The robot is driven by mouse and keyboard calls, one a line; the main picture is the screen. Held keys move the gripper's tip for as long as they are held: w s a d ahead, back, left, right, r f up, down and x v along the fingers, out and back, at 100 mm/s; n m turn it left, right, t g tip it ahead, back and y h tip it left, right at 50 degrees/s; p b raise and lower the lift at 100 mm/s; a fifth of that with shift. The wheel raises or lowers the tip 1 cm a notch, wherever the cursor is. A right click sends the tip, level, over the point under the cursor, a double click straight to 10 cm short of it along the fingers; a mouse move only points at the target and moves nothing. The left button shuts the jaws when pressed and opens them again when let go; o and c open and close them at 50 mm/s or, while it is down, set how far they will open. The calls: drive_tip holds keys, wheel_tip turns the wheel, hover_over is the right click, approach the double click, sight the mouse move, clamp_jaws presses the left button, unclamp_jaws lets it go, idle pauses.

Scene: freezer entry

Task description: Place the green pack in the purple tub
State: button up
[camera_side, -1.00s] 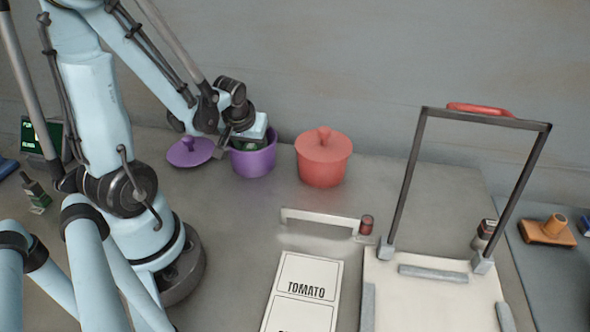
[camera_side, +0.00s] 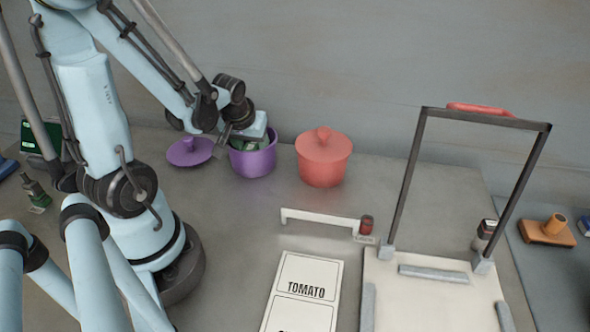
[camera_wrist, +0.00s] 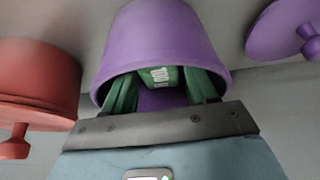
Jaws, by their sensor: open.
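The purple tub (camera_side: 256,163) stands upright and uncovered at the back of the counter. My gripper (camera_side: 247,136) is at its mouth, angled down, and is open. In the wrist view the purple tub (camera_wrist: 160,35) fills the upper middle, with its opening facing me. The green pack (camera_wrist: 163,76), with a white label, is inside the tub. Dark green shapes flank it on both sides; I cannot tell whether these are pack or fingers. In the side view some green shows at the tub's mouth, partly hidden by my gripper.
The purple lid (camera_side: 190,153) lies left of the tub. A red lidded pot (camera_side: 323,163) stands close on its right. A white handle bar (camera_side: 318,218), a TOMATO card (camera_side: 303,285) and a frame with a tall dark hoop (camera_side: 408,180) are farther right and forward.

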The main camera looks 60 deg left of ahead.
drive_tip(key=shift+v, duration=5.6)
drive_tip(key=w+d+m+t+h, duration=0.3)
drive_tip(key=d+m, duration=0.6)
drive_tip(key=d, duration=0.5)
drive_tip(key=shift+w+d+r+t, duration=0.2)
drive_tip(key=shift+w+r+t, duration=0.2)
drive_tip(key=shift+w, duration=0.45)
